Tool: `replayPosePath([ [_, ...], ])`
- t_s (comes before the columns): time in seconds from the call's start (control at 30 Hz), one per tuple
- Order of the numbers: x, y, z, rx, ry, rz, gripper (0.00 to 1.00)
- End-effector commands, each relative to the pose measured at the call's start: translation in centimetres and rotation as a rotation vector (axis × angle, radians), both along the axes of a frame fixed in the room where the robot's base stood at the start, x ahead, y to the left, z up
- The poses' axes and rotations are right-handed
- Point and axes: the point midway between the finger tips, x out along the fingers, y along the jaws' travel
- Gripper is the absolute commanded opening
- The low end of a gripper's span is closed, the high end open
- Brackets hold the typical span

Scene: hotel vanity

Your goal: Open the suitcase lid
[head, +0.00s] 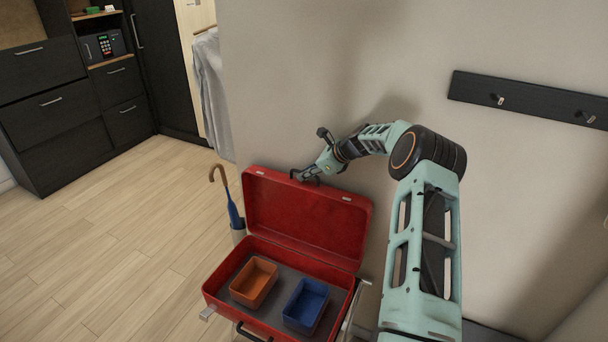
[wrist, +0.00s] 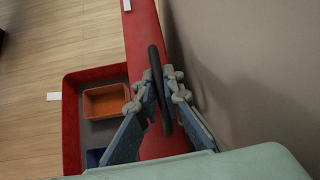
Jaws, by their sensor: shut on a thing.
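The red suitcase (head: 212,291) stands below and left of my arm in the head view. Its lid (head: 305,222) is raised to about upright, with its inner side facing me, close to the wall. My gripper (head: 306,176) is at the lid's top edge. In the wrist view, my gripper (wrist: 158,92) is shut on the dark lid handle (wrist: 157,72), which lies between its two fingers. The red lid's edge (wrist: 143,32) runs beneath the handle. An orange tray (head: 254,282) and a blue tray (head: 306,305) sit inside the open suitcase.
A beige wall (head: 300,80) is right behind the lid. A blue umbrella (head: 233,212) with a brown hook handle stands left of the suitcase. A dark hook rail (head: 530,100) is on the wall at right. The wooden floor (head: 130,230) at left is clear.

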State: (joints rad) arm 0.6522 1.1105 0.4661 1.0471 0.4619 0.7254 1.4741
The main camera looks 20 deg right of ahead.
Motion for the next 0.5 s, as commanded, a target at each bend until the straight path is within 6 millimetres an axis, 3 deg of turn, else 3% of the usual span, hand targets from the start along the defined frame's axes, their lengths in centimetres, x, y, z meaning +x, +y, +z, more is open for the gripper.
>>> replayPosePath([
  [0.47,0.10,0.00,0.13,-0.001,-0.003,0.002,0.00],
  [0.5,0.10,0.01,0.13,-0.001,-0.003,0.002,0.09],
])
